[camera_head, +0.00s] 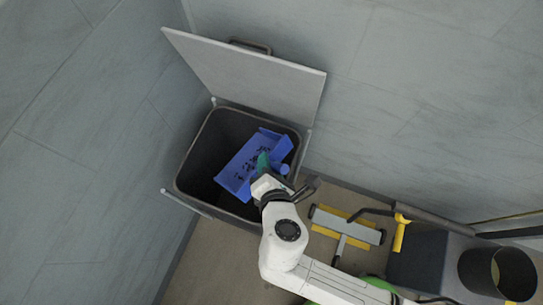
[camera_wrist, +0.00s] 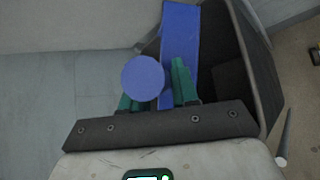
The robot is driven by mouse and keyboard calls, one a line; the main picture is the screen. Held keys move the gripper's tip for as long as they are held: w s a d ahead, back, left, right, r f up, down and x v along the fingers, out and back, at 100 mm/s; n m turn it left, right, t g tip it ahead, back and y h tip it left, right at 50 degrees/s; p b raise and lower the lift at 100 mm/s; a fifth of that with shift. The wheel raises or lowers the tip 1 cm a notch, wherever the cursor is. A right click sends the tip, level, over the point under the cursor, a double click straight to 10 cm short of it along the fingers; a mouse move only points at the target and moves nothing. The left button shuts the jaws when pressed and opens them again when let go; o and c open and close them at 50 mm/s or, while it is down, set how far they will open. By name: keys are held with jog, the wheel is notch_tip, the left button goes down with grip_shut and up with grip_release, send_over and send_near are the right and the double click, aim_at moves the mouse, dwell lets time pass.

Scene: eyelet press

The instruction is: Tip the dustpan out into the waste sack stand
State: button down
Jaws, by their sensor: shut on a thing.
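The blue dustpan (camera_head: 243,166) is over the open mouth of the waste sack stand (camera_head: 190,170), with small dark bits lying on it. My gripper (camera_head: 266,163) is shut on the dustpan's handle, and its green fingers show beside the round blue handle end in the wrist view (camera_wrist: 158,85). The dustpan's blue body also shows in the wrist view (camera_wrist: 180,35), above the dark bin wall (camera_wrist: 250,70). The stand's grey lid (camera_head: 250,78) is raised and open. The inside bottom of the stand is dark and hard to make out.
A grey and yellow wide-headed floor tool (camera_head: 345,228) lies on the floor to the right. A dark box (camera_head: 415,262) and a black round bin (camera_head: 497,272) stand at the lower right. Grey walls close in behind and left of the stand.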

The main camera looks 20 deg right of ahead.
jog(key=shift+w+a+r+n+g+p, duration=0.15)
jog(key=shift+w+a+r+g+p, duration=0.3)
jog(key=shift+p, duration=1.05)
jog(key=shift+w+a+r+n+g+p, duration=0.2)
jog(key=shift+w+r+p, duration=0.4)
jog(key=shift+p, duration=0.9)
jog(key=w+a+r+n+g+h, duration=0.2)
jog(key=w+a+r+g, duration=0.1)
jog(key=w, duration=0.5)
jog(key=shift+a+g+p, duration=0.35)
jog(key=shift+a+g, duration=0.15)
jog(key=shift+g, duration=0.35)
jog(key=shift+s, duration=0.1)
